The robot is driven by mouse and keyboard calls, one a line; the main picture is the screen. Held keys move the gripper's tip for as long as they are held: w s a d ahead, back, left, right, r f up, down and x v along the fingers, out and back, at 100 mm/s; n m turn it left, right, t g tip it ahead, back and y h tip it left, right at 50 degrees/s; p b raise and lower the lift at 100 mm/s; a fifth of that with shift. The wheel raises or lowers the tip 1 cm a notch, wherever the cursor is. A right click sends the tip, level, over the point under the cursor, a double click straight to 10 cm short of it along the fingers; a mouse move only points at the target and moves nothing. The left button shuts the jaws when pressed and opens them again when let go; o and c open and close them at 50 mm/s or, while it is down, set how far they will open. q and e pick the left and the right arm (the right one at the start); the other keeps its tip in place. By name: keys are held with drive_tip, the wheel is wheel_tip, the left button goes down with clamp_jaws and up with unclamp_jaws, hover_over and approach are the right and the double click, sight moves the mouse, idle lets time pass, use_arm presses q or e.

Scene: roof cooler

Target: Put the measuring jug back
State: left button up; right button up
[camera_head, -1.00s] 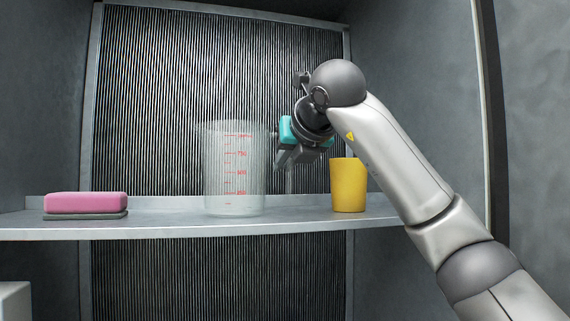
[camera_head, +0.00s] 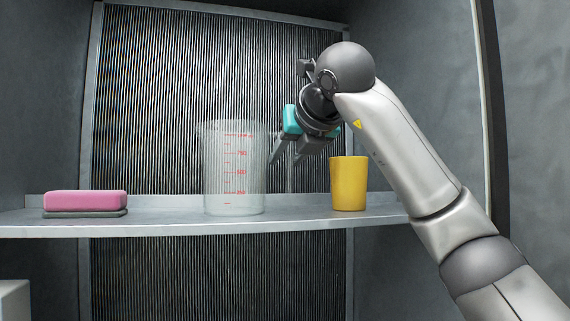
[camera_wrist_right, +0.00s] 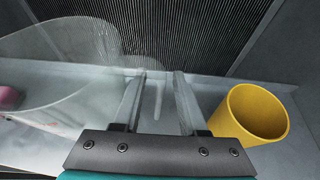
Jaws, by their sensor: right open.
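The clear measuring jug (camera_head: 234,175) with red markings stands upright on the shelf, left of my right gripper. It also shows in the right wrist view (camera_wrist_right: 75,75), large at the left. My right gripper (camera_head: 288,160) is open and empty, above the shelf between the jug and the yellow cup. My left gripper is not in view.
A yellow cup (camera_head: 348,185) stands on the shelf (camera_head: 165,218) right of the gripper, and shows close by in the right wrist view (camera_wrist_right: 255,113). A pink sponge (camera_head: 85,200) lies on a grey holder at the left. The ribbed grille closes the back. Shelf between sponge and jug is clear.

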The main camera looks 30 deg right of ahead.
drive_tip(key=b+v, duration=0.1)
drive_tip(key=v, duration=0.9)
drive_tip(key=shift+d, duration=0.1)
idle(1.1)
